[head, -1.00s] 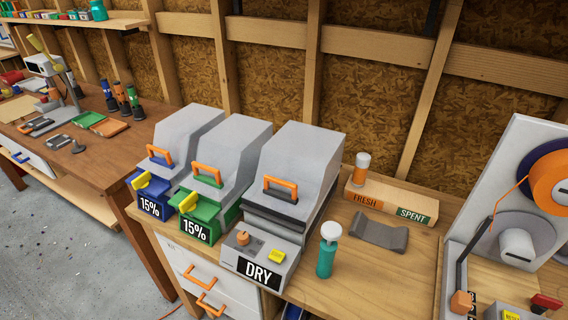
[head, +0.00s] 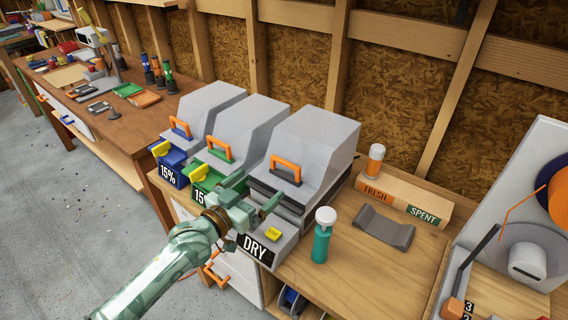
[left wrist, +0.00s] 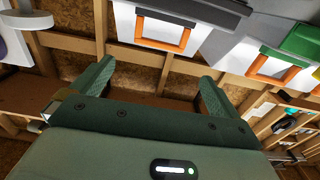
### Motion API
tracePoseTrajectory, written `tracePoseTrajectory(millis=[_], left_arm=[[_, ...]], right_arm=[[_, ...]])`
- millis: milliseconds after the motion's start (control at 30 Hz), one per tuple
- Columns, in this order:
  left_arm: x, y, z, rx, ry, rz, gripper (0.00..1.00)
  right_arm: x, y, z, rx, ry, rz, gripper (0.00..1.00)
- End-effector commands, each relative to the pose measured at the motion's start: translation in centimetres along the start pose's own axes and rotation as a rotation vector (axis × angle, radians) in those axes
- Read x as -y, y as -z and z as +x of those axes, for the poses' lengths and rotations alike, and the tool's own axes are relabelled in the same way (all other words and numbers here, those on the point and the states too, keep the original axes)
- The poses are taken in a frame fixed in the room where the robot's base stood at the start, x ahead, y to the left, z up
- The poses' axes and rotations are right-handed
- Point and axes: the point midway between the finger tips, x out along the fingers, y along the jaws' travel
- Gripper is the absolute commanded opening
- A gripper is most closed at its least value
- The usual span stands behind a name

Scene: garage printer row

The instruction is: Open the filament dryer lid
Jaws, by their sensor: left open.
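The filament dryer is the grey box with the "DRY" label (head: 256,249) at its front. Its sloped grey lid (head: 318,145) is down, with an orange handle (head: 285,168) on its front face. My left gripper (head: 254,193) is open and empty, in front of and below the handle, apart from it in the head view. It hides part of the dryer's front. In the left wrist view my open fingers (left wrist: 154,85) have nothing between them; an orange handle (left wrist: 162,36) shows beyond them. My right gripper is not in view.
Two smaller grey-lidded boxes with blue (head: 172,157) and green (head: 211,168) bases stand left of the dryer. A teal bottle (head: 321,240) with a white top stands close at its right. A grey curved piece (head: 384,226) and a FRESH/SPENT block (head: 400,200) lie further right.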

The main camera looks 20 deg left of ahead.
Motion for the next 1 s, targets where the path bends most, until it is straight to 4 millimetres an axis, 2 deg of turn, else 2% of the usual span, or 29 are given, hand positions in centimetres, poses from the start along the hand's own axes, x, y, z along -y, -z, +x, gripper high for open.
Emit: tracePoseTrajectory(millis=[33,200,433,600,900,1000], left_arm=[[0.0,0.0,1.5,-0.004,0.0,-0.003,1.0],[-0.1,-0.2,5.9,-0.001,0.0,-0.002,1.0],[-0.1,-0.3,10.3,0.001,0.0,-0.002,1.0],[-0.1,-0.2,11.7,0.002,-0.001,0.0,1.0],[-0.1,-0.1,11.8,0.002,0.0,0.0,1.0],[0.0,-0.1,11.8,0.002,0.0,0.0,0.72]], right_arm=[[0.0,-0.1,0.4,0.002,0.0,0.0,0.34],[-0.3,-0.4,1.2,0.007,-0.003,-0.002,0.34],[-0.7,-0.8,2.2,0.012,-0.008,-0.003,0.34],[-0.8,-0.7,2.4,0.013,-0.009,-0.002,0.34],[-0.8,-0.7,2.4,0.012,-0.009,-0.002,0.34],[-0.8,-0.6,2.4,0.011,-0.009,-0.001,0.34]])
